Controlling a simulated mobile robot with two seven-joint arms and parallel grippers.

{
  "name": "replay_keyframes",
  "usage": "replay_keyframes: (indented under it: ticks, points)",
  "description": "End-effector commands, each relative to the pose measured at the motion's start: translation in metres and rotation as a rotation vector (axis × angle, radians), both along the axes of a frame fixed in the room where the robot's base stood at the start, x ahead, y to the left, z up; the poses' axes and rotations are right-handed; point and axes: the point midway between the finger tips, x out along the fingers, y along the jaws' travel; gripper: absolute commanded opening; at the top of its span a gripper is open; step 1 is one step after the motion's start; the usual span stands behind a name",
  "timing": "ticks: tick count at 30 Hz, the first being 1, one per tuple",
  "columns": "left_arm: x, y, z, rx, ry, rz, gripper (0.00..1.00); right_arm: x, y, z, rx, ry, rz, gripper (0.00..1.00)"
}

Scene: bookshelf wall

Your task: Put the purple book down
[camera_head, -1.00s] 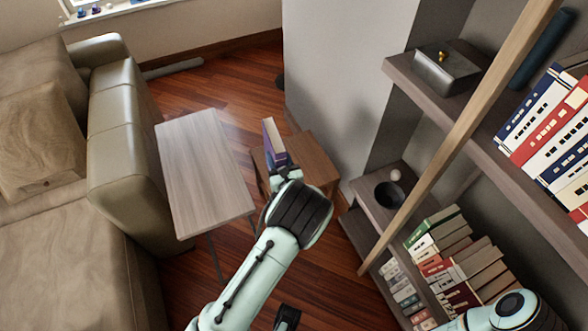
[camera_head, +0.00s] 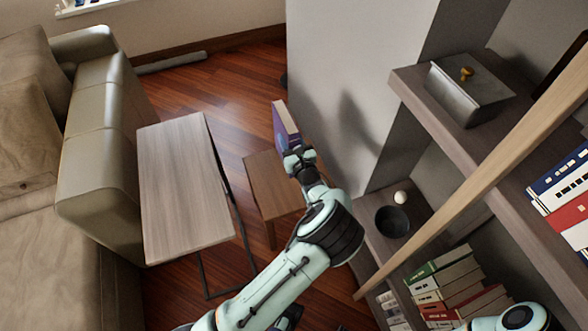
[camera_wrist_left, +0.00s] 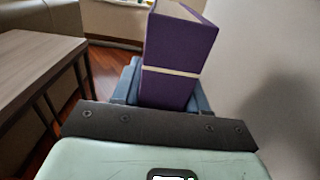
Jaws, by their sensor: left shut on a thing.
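The purple book (camera_head: 286,124) is held upright in my left gripper (camera_head: 298,158) in the head view. In the left wrist view the purple book (camera_wrist_left: 178,52) stands between the fingers of my left gripper (camera_wrist_left: 160,88), which are shut on its lower part; a pale band crosses the cover. In the head view the book and gripper appear over the back right part of a small brown wooden table (camera_head: 262,180); the gap between them and its top cannot be told. My right gripper is not in view; only part of that arm shows at the lower right.
A grey-wood side table (camera_head: 180,185) stands left of the brown table, beside a beige sofa (camera_head: 100,150). At right, shelves hold a grey box (camera_head: 468,88), a dark bowl (camera_head: 392,222) and several books (camera_head: 445,280). A slanted wooden pole (camera_head: 480,170) crosses before them. A wall stands behind the book.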

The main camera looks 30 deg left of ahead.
Motion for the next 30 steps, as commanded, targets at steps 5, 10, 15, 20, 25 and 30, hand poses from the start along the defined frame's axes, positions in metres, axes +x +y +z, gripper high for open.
replay_keyframes:
  ticks: [5,10,15,20,25,30]
  points:
    - [0.0,0.001,-0.029,0.007,-0.002,0.001,0.0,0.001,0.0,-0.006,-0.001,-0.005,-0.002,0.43]
    - [0.0,0.001,-0.07,0.006,-0.002,0.0,0.0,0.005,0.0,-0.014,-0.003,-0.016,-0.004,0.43]
    - [0.0,0.001,-0.11,0.006,-0.002,0.0,0.0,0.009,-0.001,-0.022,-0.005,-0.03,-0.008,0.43]
    - [-0.001,0.001,-0.138,0.005,-0.005,0.001,0.0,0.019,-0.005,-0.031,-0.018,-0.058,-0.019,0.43]
    - [0.0,0.001,-0.151,0.005,-0.006,0.0,0.0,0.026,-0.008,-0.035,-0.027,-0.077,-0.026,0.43]
    - [0.0,0.001,-0.161,0.005,-0.005,0.001,0.0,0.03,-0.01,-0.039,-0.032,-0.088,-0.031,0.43]
